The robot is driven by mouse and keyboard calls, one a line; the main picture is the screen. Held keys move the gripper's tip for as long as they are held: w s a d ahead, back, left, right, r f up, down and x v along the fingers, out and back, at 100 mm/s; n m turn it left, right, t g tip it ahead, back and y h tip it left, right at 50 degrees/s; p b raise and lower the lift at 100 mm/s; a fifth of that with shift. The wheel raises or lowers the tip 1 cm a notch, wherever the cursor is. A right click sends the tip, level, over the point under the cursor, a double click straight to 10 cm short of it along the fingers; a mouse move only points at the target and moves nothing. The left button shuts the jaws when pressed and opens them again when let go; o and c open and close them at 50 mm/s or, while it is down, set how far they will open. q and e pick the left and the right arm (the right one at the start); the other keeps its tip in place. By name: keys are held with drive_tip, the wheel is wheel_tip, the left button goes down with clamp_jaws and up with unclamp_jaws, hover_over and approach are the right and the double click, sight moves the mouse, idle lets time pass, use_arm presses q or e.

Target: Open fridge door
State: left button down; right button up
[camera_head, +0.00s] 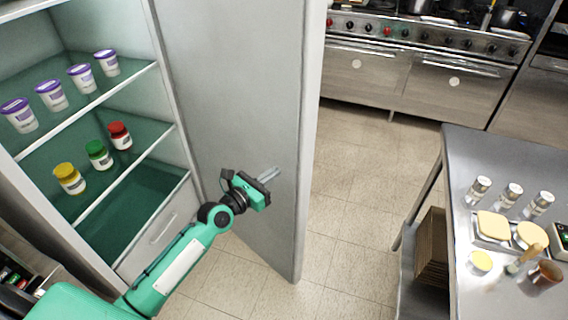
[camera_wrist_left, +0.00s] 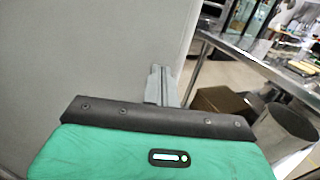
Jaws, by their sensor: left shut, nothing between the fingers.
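The fridge (camera_head: 155,235) stands at the left with its door (camera_head: 235,110) swung wide open, so its shelves show. The grey inner face of the door is turned toward my left arm. My left gripper (camera_head: 270,173) is shut and empty in front of that inner face, near the door's free edge. I cannot tell whether its fingers touch the door. The left wrist view shows the door surface (camera_wrist_left: 80,50) filling the left side and the closed fingers (camera_wrist_left: 160,85) near its edge. The door's outer handle is hidden. My right gripper is not in view.
White tubs with purple lids (camera_head: 52,95) and several jars (camera_head: 97,154) stand on the fridge shelves. A steel table (camera_head: 455,160) with shakers and food stands at the right, a cardboard box (camera_head: 432,250) below it. A stove (camera_head: 410,70) lies behind. Tiled floor (camera_head: 350,210) between is clear.

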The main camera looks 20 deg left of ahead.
sight(291, 160)
use_arm(q)
drive_tip(key=x, duration=0.4)
drive_tip(key=shift+w+d, duration=0.2)
drive_tip(key=shift+w, duration=0.25)
drive_tip(key=shift+w+d+p, duration=0.1)
drive_tip(key=shift+w+p, duration=0.05)
drive_tip(key=shift+p, duration=0.15)
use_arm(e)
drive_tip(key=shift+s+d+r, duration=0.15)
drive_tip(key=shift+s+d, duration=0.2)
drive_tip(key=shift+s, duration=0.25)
